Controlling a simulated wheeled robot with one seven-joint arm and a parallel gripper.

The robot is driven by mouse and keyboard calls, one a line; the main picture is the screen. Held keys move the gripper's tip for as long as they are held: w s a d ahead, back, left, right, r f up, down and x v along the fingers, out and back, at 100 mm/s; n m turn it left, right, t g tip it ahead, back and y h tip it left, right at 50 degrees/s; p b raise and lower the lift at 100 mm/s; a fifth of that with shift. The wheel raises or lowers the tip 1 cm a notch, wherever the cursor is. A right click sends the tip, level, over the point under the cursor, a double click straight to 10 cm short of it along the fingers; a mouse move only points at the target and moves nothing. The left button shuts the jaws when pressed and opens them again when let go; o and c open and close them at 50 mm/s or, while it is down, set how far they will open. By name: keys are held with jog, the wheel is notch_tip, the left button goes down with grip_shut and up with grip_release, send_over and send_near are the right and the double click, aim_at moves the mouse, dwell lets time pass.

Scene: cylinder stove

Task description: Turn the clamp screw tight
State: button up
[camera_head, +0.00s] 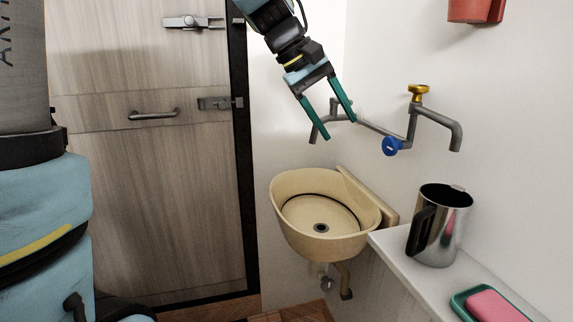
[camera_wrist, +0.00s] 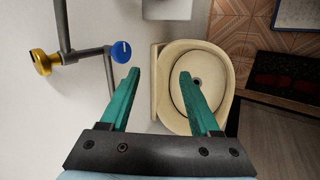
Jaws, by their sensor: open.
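No part in view is plainly a clamp screw; I cannot tell which piece it is. A blue round knob (camera_head: 391,146) and a yellow knob (camera_head: 418,91) sit on the grey wall pipe (camera_head: 372,128). In the wrist view the blue knob (camera_wrist: 121,51) lies just left of the left fingertip, and the yellow knob (camera_wrist: 42,62) is farther left. My gripper (camera_head: 339,129) is open and empty, with green fingers spread, above the sink and in front of the pipe's left part. Its fingers also show in the wrist view (camera_wrist: 159,72).
A beige sink (camera_head: 290,186) hangs below the pipe. A white shelf (camera_head: 405,270) at right holds a steel pitcher (camera_head: 447,235) and a green soap dish (camera_head: 460,302) with pink soap (camera_head: 494,305). A wooden door (camera_head: 160,200) with latches is at left. A red pot (camera_head: 470,10) hangs upper right.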

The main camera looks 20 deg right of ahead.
jog(key=a+f+n+t+h, duration=0.1)
jog(key=a+f+n, duration=0.6)
jog(key=a+f, duration=0.1)
jog(key=shift+w+a+f+n, duration=0.15)
jog(key=shift+a+n, duration=0.25)
jog(key=shift+a, duration=0.2)
